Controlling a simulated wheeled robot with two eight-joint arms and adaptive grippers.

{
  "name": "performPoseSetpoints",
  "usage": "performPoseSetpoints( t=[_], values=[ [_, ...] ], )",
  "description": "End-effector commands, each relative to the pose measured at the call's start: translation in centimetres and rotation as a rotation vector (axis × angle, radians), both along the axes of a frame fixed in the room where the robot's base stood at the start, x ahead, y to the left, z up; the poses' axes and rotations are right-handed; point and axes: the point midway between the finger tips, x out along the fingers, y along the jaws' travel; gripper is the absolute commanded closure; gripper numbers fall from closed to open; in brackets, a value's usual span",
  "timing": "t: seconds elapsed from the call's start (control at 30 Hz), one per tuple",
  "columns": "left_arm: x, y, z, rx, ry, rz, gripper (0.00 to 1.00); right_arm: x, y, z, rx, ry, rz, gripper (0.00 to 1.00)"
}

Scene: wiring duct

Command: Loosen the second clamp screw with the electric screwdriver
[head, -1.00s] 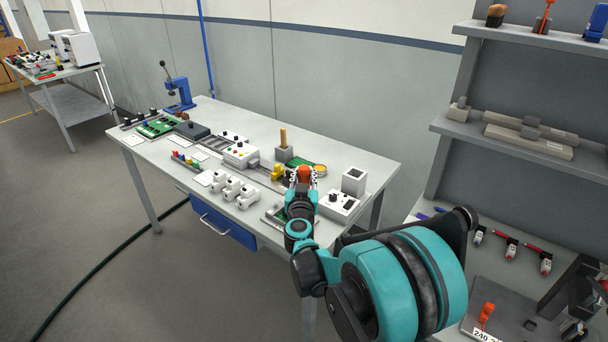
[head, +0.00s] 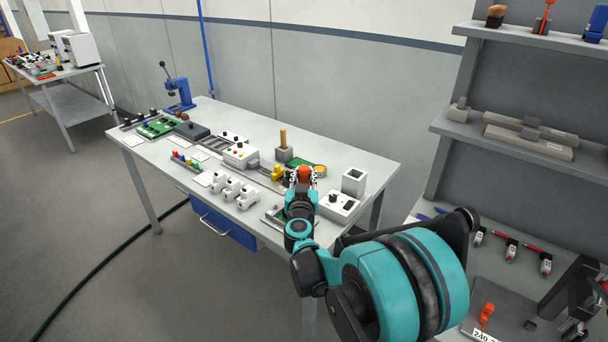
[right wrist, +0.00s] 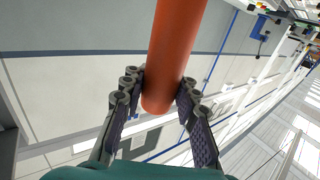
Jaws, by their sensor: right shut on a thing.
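My right gripper (head: 302,181) is over the near right part of the workbench, shut on an orange cylindrical tool, which I take to be the electric screwdriver (head: 305,172). In the right wrist view its orange body (right wrist: 176,55) sits between the two fingers (right wrist: 160,100), with its rounded end showing between the fingertips. The screwdriver's bit does not show in either view. The clamp screws are too small or hidden to make out, and I cannot tell whether the tool touches one. My left gripper is not in view.
The workbench (head: 330,158) carries a white box with coloured buttons (head: 240,154), a yellow part (head: 277,173), several white blocks (head: 246,199), a white dial box (head: 340,206) and a white square holder (head: 353,181). A blue press (head: 180,93) stands at the far end. Grey shelving (head: 540,75) stands right.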

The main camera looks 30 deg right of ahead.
Motion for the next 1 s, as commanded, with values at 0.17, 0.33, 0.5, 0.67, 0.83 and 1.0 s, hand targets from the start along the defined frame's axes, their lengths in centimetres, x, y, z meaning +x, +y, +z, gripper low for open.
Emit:
performPoseSetpoints(
  t=[0.17,0.33,0.5,0.67,0.83,1.0],
  values=[
    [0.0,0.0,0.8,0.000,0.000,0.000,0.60,0.0,0.0,1.0,0.000,0.000,0.000,1.00],
    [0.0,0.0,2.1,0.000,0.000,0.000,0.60,0.0,0.0,2.6,0.000,0.000,0.000,1.00],
    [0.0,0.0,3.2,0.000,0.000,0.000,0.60,0.0,0.0,4.0,0.000,0.000,0.000,1.00],
    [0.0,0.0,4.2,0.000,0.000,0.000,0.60,0.0,0.0,5.3,-0.001,0.001,0.000,1.00],
    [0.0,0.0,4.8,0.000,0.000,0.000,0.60,0.0,0.0,6.1,-0.001,0.001,0.000,1.00],
    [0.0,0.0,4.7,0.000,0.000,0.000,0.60,0.0,0.0,6.0,-0.001,0.001,0.000,1.00]
  ],
)
